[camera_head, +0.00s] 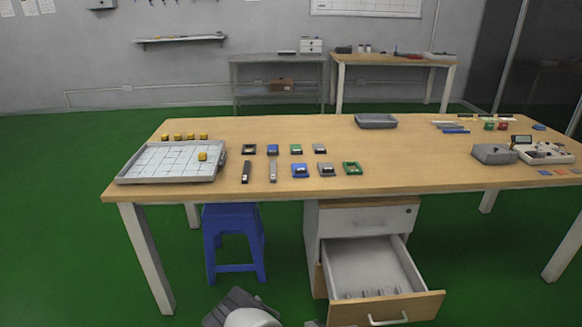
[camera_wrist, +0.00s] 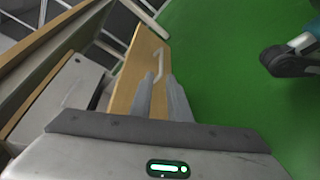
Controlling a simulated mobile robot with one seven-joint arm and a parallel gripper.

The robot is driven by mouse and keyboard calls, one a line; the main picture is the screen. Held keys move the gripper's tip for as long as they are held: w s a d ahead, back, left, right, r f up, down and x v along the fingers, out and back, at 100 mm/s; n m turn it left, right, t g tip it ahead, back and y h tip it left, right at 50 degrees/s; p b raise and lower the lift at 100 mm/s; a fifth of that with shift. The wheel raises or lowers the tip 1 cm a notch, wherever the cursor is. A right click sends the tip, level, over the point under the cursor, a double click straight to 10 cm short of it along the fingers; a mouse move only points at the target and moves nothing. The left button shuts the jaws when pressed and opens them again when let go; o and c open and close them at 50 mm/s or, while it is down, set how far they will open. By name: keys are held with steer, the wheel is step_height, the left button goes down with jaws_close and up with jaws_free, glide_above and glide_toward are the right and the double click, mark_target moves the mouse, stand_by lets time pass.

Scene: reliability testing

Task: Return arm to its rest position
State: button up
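My arm (camera_head: 250,318) shows only in part at the bottom edge of the head view, left of the open drawer (camera_head: 370,268). My gripper (camera_wrist: 160,78) is in the wrist view. Its two grey fingers stand apart with nothing clearly held between them. The wooden drawer front (camera_wrist: 128,75) and its pale handle (camera_wrist: 158,66) appear just beyond the fingertips. I cannot tell the exact gap between fingers and handle. In the head view the handle (camera_head: 388,320) is at the bottom edge.
The drawer stands pulled out below the wooden table (camera_head: 290,200), with small clear items inside. A blue stool (camera_head: 232,235) stands left of the cabinet (camera_head: 365,220). A tray (camera_head: 165,178) and several small blocks and parts lie on the table.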

steer(key=a+r+m+g+y, duration=0.2)
steer(key=r+m+g+y, duration=0.15)
steer(key=r, duration=1.25)
steer(key=a+r+m+g+y, duration=0.2)
steer(key=r+m+y, duration=0.25)
steer(key=r, duration=1.15)
steer(key=s+a+r+m+t+y+p, duration=0.1)
steer(key=s+a+r+t+y, duration=0.15)
steer(key=s+r, duration=0.85)
steer(key=s+a+r+m+t+y, duration=0.15)
steer(key=s+r+t+y, duration=0.25)
steer(key=s+r, duration=0.7)
step_height(320, 180, up, 29)
steer(key=w+p, duration=0.2)
steer(key=p, duration=2.5)
steer(key=shift+w+f+n, duration=0.2)
steer(key=shift+w+n, duration=0.15)
steer(key=shift+n, duration=0.1)
steer(key=shift+f, duration=0.1)
